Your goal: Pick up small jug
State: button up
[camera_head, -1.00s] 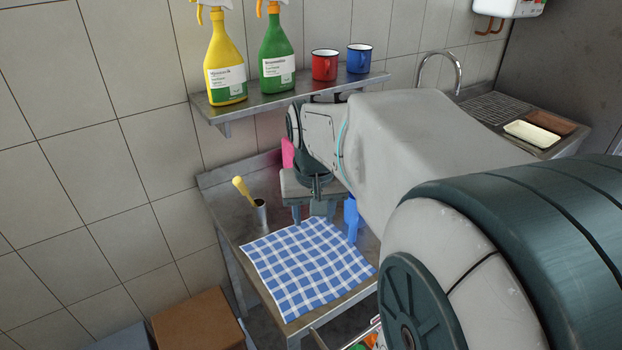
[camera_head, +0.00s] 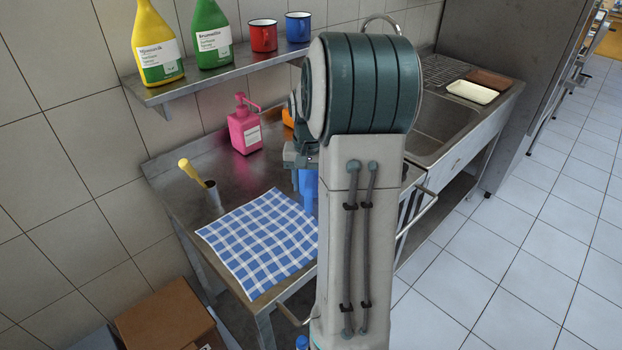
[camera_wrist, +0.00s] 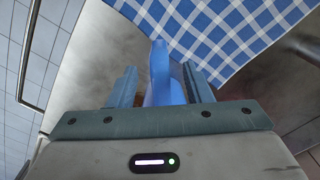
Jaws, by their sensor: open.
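The blue thing, which I take as the small jug (camera_head: 308,188), stands on the steel table (camera_head: 186,215) beside the checked cloth, partly hidden by my arm in the head view. In the wrist view the blue jug (camera_wrist: 160,68) shows between the two fingers of my gripper (camera_wrist: 160,88). The fingers are apart, one on each side of it. I cannot tell whether either finger touches it. In the head view my gripper (camera_head: 300,166) is mostly hidden behind my arm, at the jug's upper part.
A blue checked cloth (camera_head: 262,240) lies on the table. A shelf (camera_head: 228,72) with bottles and mugs hangs above. A sink (camera_head: 440,128) is at right.

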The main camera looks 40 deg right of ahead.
jog(key=shift+f, duration=0.8)
jog(key=f, duration=0.2)
jog(key=f+p, duration=0.1)
jog(key=f, duration=0.1)
jog(key=shift+s+a, duration=0.3)
jog(key=shift+s, duration=0.1)
jog(key=shift+f, duration=0.65)
grip_shut()
